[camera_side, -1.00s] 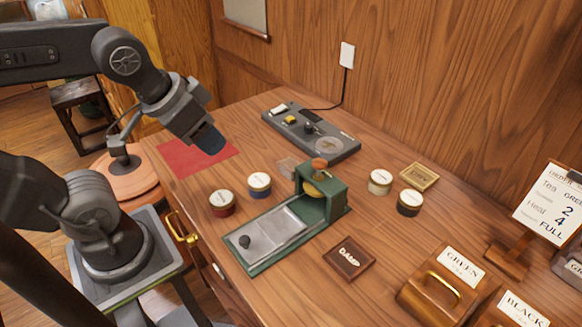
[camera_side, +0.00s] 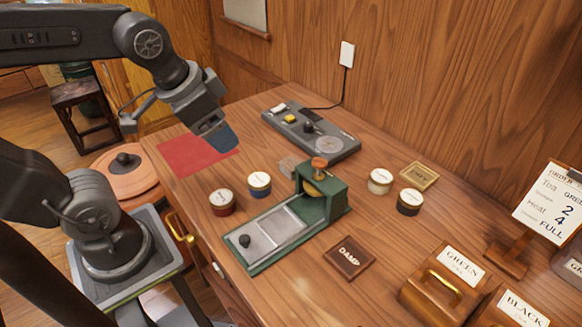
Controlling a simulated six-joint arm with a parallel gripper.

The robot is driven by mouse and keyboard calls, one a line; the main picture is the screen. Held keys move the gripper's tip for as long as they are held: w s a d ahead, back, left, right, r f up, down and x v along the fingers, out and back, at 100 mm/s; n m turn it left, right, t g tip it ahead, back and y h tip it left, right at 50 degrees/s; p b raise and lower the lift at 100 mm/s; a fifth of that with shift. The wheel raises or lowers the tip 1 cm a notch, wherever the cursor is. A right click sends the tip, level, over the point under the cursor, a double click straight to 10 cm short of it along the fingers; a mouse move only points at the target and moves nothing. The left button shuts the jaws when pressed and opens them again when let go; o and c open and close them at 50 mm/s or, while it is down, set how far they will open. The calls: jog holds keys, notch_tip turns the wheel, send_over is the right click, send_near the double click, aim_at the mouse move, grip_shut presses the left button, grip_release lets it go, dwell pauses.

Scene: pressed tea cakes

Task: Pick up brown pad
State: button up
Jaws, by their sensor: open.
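A square dark brown pad marked DAMP (camera_side: 349,257) lies flat on the wooden table, in front and to the right of the green press. A tan, framed square piece (camera_side: 419,177) lies farther back at the right; its lettering is too small to read surely. My gripper (camera_side: 217,138) is open over the red mat (camera_side: 190,160), far to the left of the brown pad and well above the table. A dark blue part shows at its tip. The space between its fingers is hard to see.
The green press (camera_side: 322,205) stands mid-table with a small brownish block (camera_side: 290,166) behind it. A red tin (camera_side: 222,202), blue tin (camera_side: 259,184), white tin (camera_side: 380,181) and black tin (camera_side: 409,202) stand around it. A grey device (camera_side: 315,135) lies behind. Wooden boxes (camera_side: 440,290) stand front right.

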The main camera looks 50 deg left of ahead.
jog(key=w+a+f+m+g, duration=0.2)
jog(key=w+m+g, duration=0.1)
jog(key=w+m, duration=0.65)
jog(key=m+g, duration=0.2)
jog(key=m, duration=0.5)
send_over(291, 163)
notch_tip(291, 163, down, 7)
jog(key=shift+n, duration=0.25)
jog(key=f, duration=0.8)
jog(key=shift+s+d, duration=0.1)
jog(key=shift+d, duration=0.25)
jog(key=shift+a+f, duration=0.15)
jog(key=shift+f, duration=1.15)
jog(key=shift+a+f, duration=0.15)
jog(key=shift+f, duration=1.15)
jog(key=shift+c, duration=0.3)
jog(key=c, duration=0.9)
